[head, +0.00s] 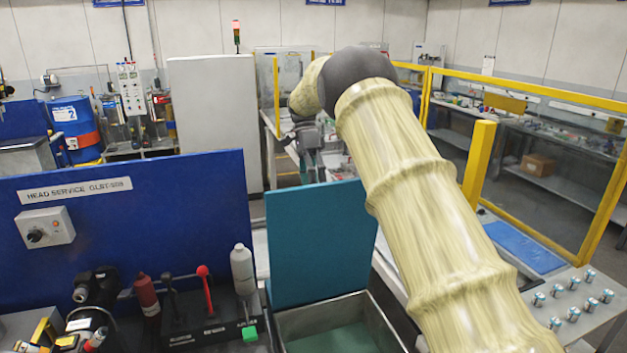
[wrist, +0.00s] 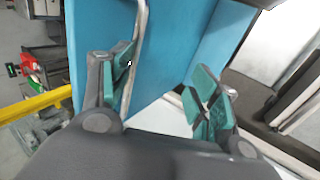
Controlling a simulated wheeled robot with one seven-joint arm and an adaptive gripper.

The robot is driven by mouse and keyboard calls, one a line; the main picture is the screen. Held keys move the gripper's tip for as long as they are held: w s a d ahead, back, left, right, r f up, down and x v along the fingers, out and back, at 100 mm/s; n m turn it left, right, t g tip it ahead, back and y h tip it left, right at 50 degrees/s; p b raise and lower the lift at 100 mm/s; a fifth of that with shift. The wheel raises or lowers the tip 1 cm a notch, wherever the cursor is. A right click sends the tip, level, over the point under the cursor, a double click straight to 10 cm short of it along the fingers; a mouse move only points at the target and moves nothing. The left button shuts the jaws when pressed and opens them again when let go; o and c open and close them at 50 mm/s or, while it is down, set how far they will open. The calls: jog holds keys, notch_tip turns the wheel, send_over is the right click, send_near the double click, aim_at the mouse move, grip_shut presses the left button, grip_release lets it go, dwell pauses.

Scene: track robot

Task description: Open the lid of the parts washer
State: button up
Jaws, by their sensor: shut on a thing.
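The parts washer's lid (head: 320,240) is a flat teal panel. It stands steeply raised at the back of the grey washer tub (head: 385,325), whose green inside shows. In the wrist view the blue lid (wrist: 175,50) fills the middle, with a metal handle bar (wrist: 139,45) along it. The bar runs against the left finger; the right finger's contact is unclear. In the head view my gripper (head: 308,138) shows just beyond the lid's top edge, partly hidden by my arm.
A blue panel (head: 130,220) with a control box stands left of the lid. Bottles (head: 243,270) and a red-knobbed lever (head: 205,290) stand beside the tub. Right are a bench with several small cans (head: 573,314) and a yellow-framed guard (head: 479,165).

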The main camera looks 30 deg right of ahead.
jog(key=shift+f, duration=0.4)
jog(key=shift+w+r, duration=0.3)
jog(key=shift+r, duration=0.2)
jog(key=shift+c, duration=1.1)
jog(key=v, duration=0.7)
jog(key=shift+s+r, duration=0.15)
jog(key=shift+s, duration=0.1)
